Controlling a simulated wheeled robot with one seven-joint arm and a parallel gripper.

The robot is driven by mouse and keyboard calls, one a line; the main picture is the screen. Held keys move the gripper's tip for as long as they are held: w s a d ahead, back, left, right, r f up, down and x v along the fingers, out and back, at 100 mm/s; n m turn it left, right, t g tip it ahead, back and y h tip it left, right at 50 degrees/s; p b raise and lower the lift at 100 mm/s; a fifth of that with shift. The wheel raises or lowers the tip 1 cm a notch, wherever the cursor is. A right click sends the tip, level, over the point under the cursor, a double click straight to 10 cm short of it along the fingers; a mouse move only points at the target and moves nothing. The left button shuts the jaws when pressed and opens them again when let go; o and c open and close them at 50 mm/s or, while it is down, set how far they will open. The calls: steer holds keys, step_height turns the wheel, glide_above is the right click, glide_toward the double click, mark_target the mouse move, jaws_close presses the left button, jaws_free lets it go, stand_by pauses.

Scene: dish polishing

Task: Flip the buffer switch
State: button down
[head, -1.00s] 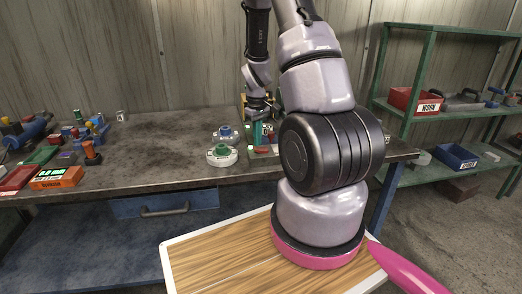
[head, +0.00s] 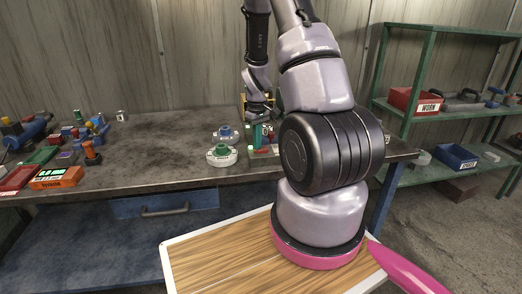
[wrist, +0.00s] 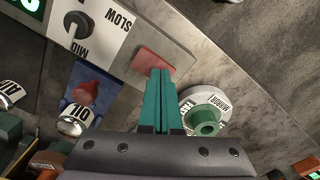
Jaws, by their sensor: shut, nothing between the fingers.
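A red switch piece (wrist: 151,62) sits on a grey control plate (wrist: 170,40) in the wrist view. I take it to be the buffer switch. My gripper (wrist: 160,73) has two teal fingers pressed together, with nothing between them. Their tips overlap the lower edge of the red piece; I cannot tell whether they touch it. In the head view my gripper (head: 257,138) points down at the right part of the bench, and a small red patch (head: 263,150) shows beside the fingertips.
A dial (wrist: 78,25) marked SLOW and MID adjoins the switch. A white disc with a green hub (wrist: 206,121) lies close right of the fingers. A container labelled OIL (wrist: 76,119) stands left. The bench (head: 160,150) is clear at its middle.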

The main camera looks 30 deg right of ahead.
steer(key=shift+r, duration=3.5)
